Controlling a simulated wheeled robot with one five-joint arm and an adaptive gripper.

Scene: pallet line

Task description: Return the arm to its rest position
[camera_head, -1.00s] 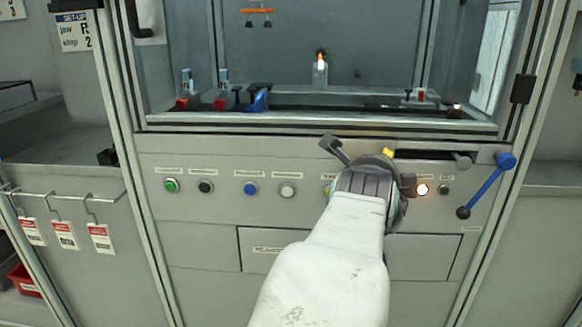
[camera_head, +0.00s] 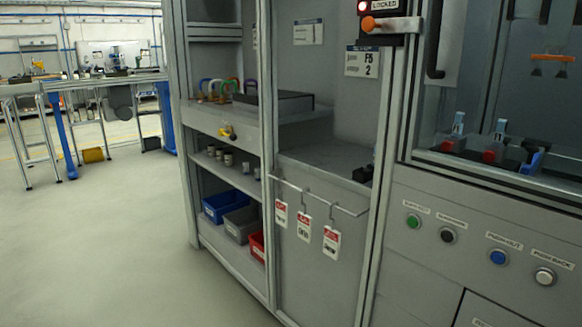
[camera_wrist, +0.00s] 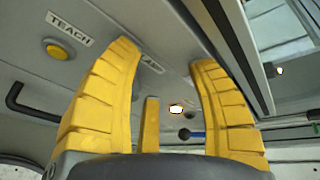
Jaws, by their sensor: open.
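My gripper (camera_wrist: 166,65) shows in the wrist view with its yellow fingers spread apart and nothing between them. It faces the machine's control panel (camera_wrist: 150,30), where a yellow button (camera_wrist: 57,49) beside a TEACH label and a lit white lamp (camera_wrist: 176,109) show. The fingers look clear of the panel, but the exact distance cannot be told. My arm and gripper are out of the head view.
In the head view the machine front (camera_head: 460,225) with its row of buttons stands at the right. A shelf unit (camera_head: 225,135) with red tags (camera_head: 303,226) on hooks is in the middle. Open floor (camera_head: 110,250) lies at the left, with work tables (camera_head: 105,83) behind.

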